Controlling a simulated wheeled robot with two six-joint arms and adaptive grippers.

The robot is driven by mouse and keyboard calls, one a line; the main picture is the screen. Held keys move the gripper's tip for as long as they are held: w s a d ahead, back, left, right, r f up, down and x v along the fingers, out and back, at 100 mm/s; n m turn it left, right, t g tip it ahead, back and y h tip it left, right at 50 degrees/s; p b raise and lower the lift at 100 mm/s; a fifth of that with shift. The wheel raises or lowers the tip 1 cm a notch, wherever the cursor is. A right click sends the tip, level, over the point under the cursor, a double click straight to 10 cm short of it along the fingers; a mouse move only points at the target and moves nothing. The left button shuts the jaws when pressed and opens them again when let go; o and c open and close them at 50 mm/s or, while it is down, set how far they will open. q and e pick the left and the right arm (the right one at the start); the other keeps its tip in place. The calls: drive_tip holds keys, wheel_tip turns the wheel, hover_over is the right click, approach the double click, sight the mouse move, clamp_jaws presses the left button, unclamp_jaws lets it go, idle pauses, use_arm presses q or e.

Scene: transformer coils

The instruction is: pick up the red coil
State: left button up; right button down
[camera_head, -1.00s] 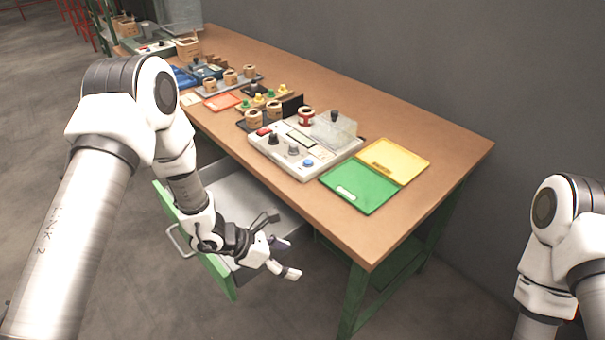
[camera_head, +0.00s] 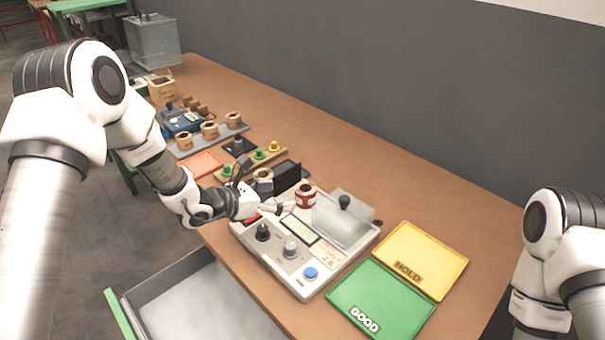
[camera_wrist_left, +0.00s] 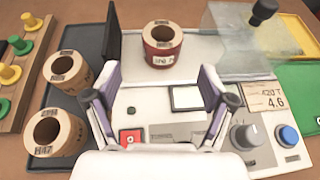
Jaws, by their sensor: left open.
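The red coil (camera_head: 306,196) is a short upright cylinder with a pale label and a dark hole in its top. It stands on the back left part of the grey-white test device (camera_head: 272,268), left of the clear cover. In the left wrist view the red coil (camera_wrist_left: 162,45) is ahead of the fingertips, near the top middle. My left gripper (camera_head: 272,196) is open and empty above the device, in front of the coil and not touching it. In the left wrist view the open left gripper (camera_wrist_left: 158,85) frames the device's panel. My right gripper is out of view.
Two brown coils (camera_wrist_left: 62,100) stand on a dark tray left of the device. The clear cover (camera_head: 340,218) with a black knob is right of the coil. Green (camera_head: 375,312) and yellow (camera_head: 435,262) trays lie to the right. An open drawer (camera_head: 190,290) juts out below the table.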

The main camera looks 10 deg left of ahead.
sight(311, 189)
use_arm(q)
drive_tip(key=w+d, duration=0.1)
drive_tip(key=d, duration=0.1)
drive_tip(key=w+d+f+p, duration=0.1)
drive_tip(key=w+d, duration=0.1)
drive_tip(key=shift+w+f, duration=0.15)
drive_tip(key=shift+w, duration=0.05)
drive_tip(key=p+x, duration=0.1)
drive_tip(key=x, duration=0.4)
drive_tip(key=shift+w+a+p, duration=0.15)
drive_tip(key=shift+w+p, duration=0.15)
drive_tip(key=shift+p, duration=0.1)
drive_tip(key=shift+w+d+f, duration=0.1)
drive_tip(key=shift+w+d, duration=0.15)
drive_tip(key=shift+d, duration=0.05)
drive_tip(key=shift+a, duration=0.1)
drive_tip(key=c, duration=1.3)
